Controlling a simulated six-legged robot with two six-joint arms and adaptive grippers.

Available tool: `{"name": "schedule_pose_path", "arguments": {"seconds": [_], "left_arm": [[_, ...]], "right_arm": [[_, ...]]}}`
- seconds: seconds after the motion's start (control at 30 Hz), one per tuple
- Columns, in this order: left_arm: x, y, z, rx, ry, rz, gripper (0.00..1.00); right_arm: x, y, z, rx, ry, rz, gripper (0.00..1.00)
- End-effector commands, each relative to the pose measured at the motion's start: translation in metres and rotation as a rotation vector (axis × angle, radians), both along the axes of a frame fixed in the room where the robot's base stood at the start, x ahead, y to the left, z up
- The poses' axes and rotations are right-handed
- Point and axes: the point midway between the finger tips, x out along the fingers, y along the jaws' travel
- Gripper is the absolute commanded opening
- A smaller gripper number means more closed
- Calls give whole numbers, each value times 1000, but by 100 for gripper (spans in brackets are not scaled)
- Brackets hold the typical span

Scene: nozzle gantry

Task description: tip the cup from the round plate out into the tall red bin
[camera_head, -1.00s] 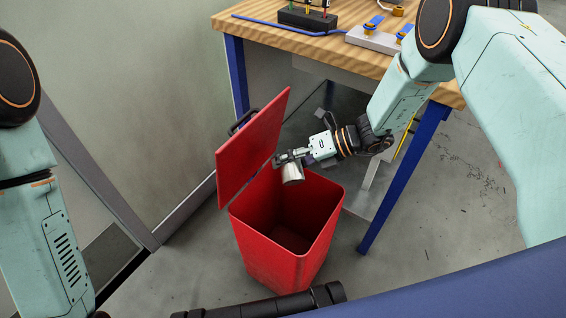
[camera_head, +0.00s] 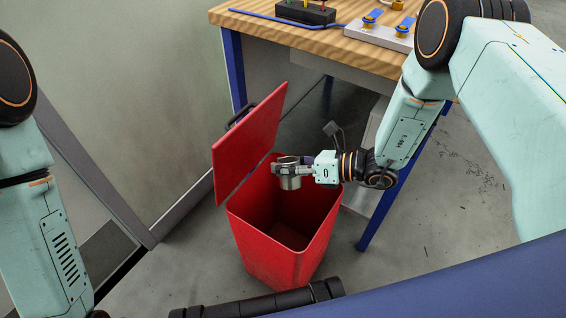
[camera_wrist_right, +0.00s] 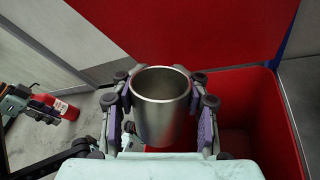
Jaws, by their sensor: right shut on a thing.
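My right gripper (camera_head: 283,170) is shut on a grey metal cup (camera_head: 290,181) and holds it above the open mouth of the tall red bin (camera_head: 270,250). The bin's red lid (camera_head: 247,143) stands open behind and left. The bin's inside looks empty where it shows. The round plate is not in view. What looks like my left gripper (camera_wrist_right: 40,108) shows small in the right wrist view, its jaws unclear.
A wooden table (camera_head: 300,38) with blue legs stands behind the bin, with a black block (camera_head: 305,12) and a grey fixture (camera_head: 375,35) on it. A wall is at the left. A red cylinder (camera_wrist_right: 64,109) with a white label shows in the right wrist view.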

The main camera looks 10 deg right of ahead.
Motion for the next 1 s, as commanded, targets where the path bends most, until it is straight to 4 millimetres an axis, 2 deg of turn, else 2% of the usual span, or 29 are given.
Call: {"name": "schedule_pose_path", "arguments": {"seconds": [0.5, 0.7, 1.0], "left_arm": [[0, 0, -39, 0, 0, 0, 34], [0, 0, -44, 0, 0, 0, 34], [0, 0, -43, 0, 0, 0, 34]], "right_arm": [[-22, 0, 7, -1, -477, -2, 0], [-25, 0, 11, -3, -553, 0, 0], [-26, 0, 13, -3, -560, 0, 0]]}}
